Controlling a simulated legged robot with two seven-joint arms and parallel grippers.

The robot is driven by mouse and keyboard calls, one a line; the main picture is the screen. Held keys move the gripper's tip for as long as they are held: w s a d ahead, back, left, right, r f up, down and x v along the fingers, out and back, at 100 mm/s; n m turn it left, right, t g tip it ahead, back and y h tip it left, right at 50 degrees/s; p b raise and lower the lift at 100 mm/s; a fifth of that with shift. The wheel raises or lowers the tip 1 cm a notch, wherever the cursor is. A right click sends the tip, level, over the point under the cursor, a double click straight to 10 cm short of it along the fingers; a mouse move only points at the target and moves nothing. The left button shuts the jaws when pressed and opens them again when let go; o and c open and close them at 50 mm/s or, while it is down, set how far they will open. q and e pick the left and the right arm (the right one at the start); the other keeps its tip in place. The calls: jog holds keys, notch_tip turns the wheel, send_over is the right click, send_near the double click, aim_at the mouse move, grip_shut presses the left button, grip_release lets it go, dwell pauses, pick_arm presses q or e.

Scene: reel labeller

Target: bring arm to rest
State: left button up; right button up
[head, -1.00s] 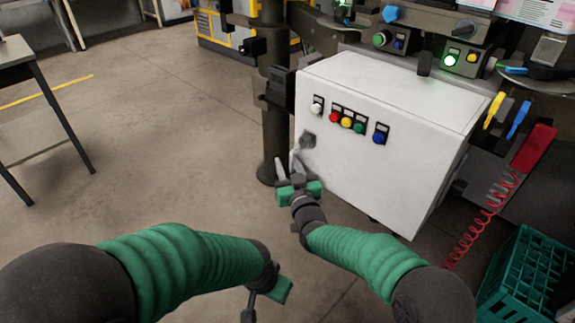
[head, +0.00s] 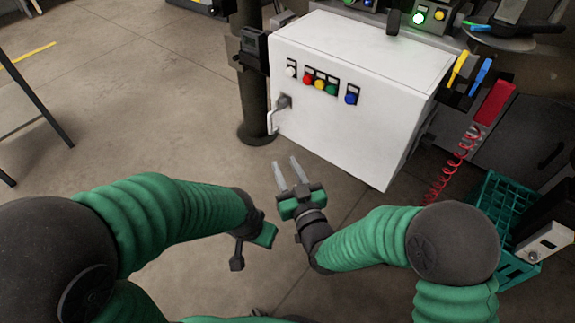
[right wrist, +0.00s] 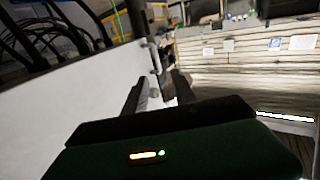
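My right gripper (head: 287,174) is in front of and below the white control cabinet (head: 345,115), clear of it. Its two pale fingers are apart with nothing between them. The fingers also show as dark shapes in the right wrist view (right wrist: 158,92), with a gap between them. The cabinet's handle (head: 279,117) stands at its left edge, free of the gripper. My left gripper (head: 250,246) hangs low in the middle of the head view, turned away, and its fingers cannot be made out clearly.
A dark post (head: 257,110) stands left of the cabinet. A green crate (head: 500,215) and a red coiled hose (head: 455,165) are at the right. A table leg (head: 50,115) shows at the far left. The floor (head: 160,110) between is open.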

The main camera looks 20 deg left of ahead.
jog(key=shift+s+d, duration=0.3)
jog(key=shift+s, duration=0.1)
jog(key=d+f+m+g+h, duration=0.2)
jog(key=d+f+h, duration=0.15)
jog(key=d, duration=0.65)
jog(key=d+f+m+g+h, duration=0.1)
jog(key=d+f+g+h, duration=0.25)
jog(key=d, duration=0.75)
jog(key=s+d+f+m+g+h, duration=0.2)
jog(key=s+d+m+g+h, duration=0.35)
jog(key=s+d, duration=1.1)
notch_tip(320, 180, up, 32)
jog(key=w+p, duration=0.1)
jog(key=p, duration=3.1)
jog(key=shift+y, duration=0.45)
